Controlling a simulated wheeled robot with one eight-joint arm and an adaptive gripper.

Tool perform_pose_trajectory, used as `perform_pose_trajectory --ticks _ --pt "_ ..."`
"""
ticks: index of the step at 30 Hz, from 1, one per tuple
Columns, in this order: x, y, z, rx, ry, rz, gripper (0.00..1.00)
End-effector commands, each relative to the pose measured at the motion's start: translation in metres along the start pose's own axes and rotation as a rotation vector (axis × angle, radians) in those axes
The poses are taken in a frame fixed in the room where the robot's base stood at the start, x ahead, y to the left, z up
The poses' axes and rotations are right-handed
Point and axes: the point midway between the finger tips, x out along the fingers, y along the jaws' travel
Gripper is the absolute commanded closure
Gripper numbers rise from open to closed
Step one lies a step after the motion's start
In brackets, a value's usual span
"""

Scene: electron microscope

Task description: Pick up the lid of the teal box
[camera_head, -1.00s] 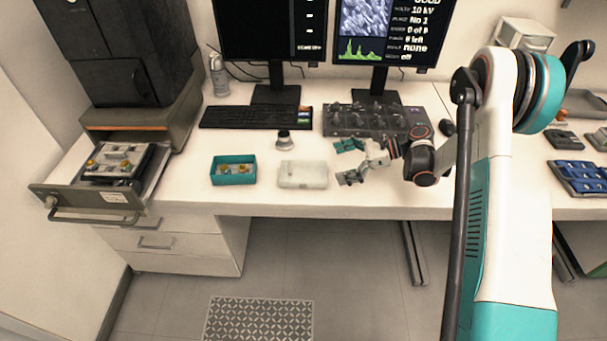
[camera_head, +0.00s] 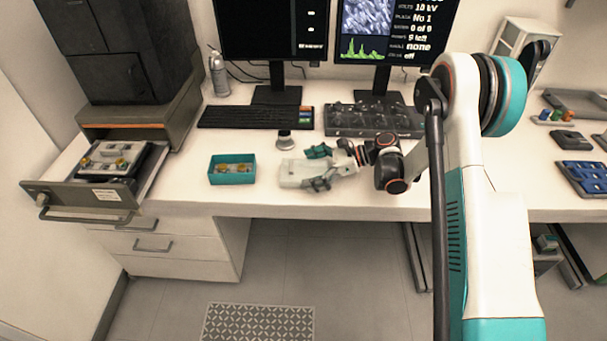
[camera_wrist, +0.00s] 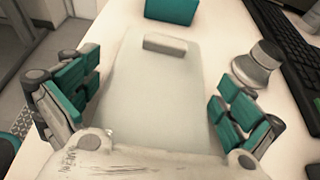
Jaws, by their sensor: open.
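The lid (camera_head: 290,172) is a pale, flat rectangular piece with a small raised bar, lying on the desk right of the teal box (camera_head: 233,181). The teal box is open with small yellowish pieces inside. My gripper (camera_head: 317,168) is open and low over the lid's right part, with one finger at its far side and one at its near side. In the wrist view the lid (camera_wrist: 155,95) lies between the two spread teal-padded fingers. Its near end is hidden by my gripper's body. The teal box (camera_wrist: 171,11) shows beyond it. I cannot tell whether the fingers touch the lid.
A small round metallic object (camera_head: 285,141) stands on the desk behind the lid; it also shows close to one finger in the wrist view (camera_wrist: 257,66). A keyboard (camera_head: 255,117) and a knobbed control panel (camera_head: 365,120) lie farther back. An open drawer unit (camera_head: 90,205) is at the left.

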Motion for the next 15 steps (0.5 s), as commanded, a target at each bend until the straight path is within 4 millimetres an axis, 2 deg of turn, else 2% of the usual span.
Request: perform_pose_trajectory --ticks 3,8,9,15 --pt "-0.0009 0.0000 0.0007 0.000 0.000 0.000 0.00" --pt "-0.0010 0.0000 0.0006 0.000 0.000 0.000 0.36" --pt "-0.0010 0.0000 0.0006 0.000 0.000 0.000 0.41" --pt "-0.0011 0.0000 0.0005 0.000 0.000 0.000 0.41"
